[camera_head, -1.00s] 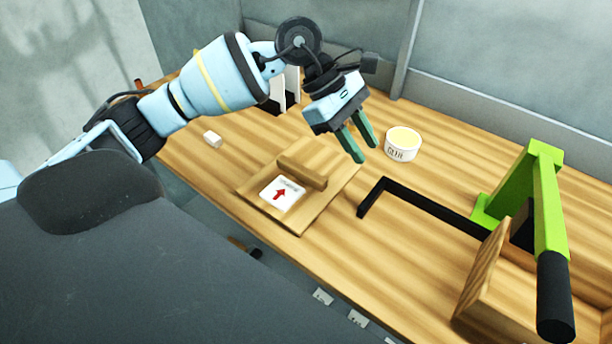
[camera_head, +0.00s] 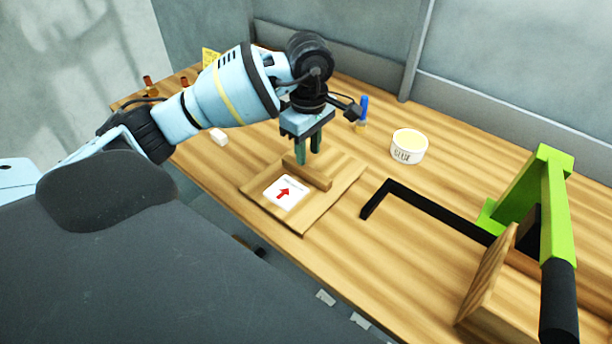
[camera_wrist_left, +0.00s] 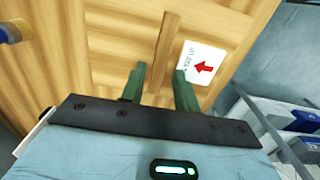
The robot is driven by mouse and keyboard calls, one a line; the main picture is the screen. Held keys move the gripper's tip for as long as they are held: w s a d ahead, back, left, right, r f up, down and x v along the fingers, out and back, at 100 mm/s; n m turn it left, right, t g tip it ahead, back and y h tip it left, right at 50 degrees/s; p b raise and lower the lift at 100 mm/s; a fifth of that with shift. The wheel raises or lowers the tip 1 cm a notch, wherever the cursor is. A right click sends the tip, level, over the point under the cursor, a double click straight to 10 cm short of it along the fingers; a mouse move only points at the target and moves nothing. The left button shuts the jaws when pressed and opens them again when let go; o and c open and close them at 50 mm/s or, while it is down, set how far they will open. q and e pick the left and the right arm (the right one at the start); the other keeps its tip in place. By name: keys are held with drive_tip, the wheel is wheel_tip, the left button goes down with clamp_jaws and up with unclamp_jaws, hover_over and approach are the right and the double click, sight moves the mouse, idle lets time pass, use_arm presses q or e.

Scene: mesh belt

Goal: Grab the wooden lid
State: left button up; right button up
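The wooden lid (camera_head: 338,196) is a flat square board on the workbench. It has a raised wooden handle bar (camera_head: 308,172) across it and a white label (camera_head: 285,192) with a red arrow. My left gripper (camera_head: 308,156) points down at the far end of the handle bar. Its two green fingers are apart and hold nothing. In the left wrist view the handle bar (camera_wrist_left: 165,52) shows between the open fingertips (camera_wrist_left: 160,68), and the label (camera_wrist_left: 200,63) lies beside it. I cannot tell whether the fingers reach down around the bar. My right gripper is not in view.
A glue tub (camera_head: 409,147) stands to the right of the lid. A black angled bar (camera_head: 425,205) and a green press with a black handle (camera_head: 545,210) are further right. A blue-topped item (camera_head: 362,113) stands behind.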

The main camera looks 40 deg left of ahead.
sight(306, 168)
use_arm(q)
drive_tip(key=shift+s+a+f+p, duration=0.1)
drive_tip(key=shift+f+p, duration=0.1)
drive_tip(key=shift+f, duration=1.1)
drive_tip(key=shift+a+f+p, duration=0.1)
drive_tip(key=shift+f+p, duration=0.05)
drive_tip(key=shift+f, duration=1.15)
clamp_jaws()
